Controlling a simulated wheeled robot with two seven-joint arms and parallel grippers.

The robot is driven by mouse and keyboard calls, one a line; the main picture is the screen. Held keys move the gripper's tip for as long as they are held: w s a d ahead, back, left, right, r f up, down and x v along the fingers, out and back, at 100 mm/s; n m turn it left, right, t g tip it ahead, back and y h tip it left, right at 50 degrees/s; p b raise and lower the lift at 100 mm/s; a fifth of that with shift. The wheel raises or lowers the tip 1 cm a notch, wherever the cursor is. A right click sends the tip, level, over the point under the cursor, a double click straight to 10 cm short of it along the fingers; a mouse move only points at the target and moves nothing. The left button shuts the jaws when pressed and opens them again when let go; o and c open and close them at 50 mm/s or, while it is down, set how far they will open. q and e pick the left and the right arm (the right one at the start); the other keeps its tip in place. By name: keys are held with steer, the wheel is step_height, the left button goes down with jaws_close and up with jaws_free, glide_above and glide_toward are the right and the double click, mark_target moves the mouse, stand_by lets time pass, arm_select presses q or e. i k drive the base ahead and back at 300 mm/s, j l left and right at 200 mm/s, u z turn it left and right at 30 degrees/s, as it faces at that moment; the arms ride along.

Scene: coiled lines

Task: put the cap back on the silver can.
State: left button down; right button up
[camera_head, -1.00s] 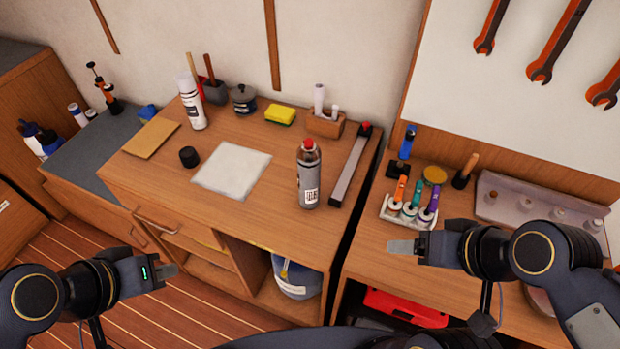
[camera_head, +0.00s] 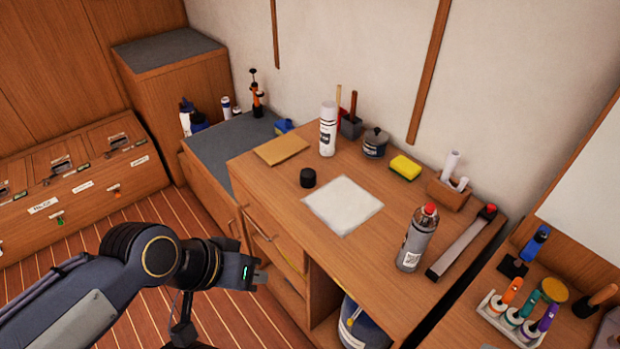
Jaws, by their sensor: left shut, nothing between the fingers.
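The silver can (camera_head: 417,240) stands upright on the wooden workbench near its right side, with a red nozzle top and a dark label band. A black cap (camera_head: 307,178) sits on the bench left of the white sheet, apart from the can. A white can (camera_head: 327,130) stands upright farther back. My left gripper (camera_head: 262,276) is shut and empty, low in front of the bench's front edge, below and left of the cap. My right gripper is out of view.
A white sheet (camera_head: 342,204) lies flat between cap and silver can. Behind are a yellow sponge (camera_head: 405,167), a dark pot (camera_head: 374,143) and a wooden holder (camera_head: 448,191). A long metal bar (camera_head: 462,243) lies right of the silver can.

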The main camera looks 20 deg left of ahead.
mark_target(424, 225)
steer(key=i+j+z, duration=0.1)
steer(key=j+z, duration=0.3)
steer(key=i+j+z, duration=0.1)
steer(key=j+z, duration=0.65)
steer(key=k+j, duration=0.05)
steer(key=j, duration=0.05)
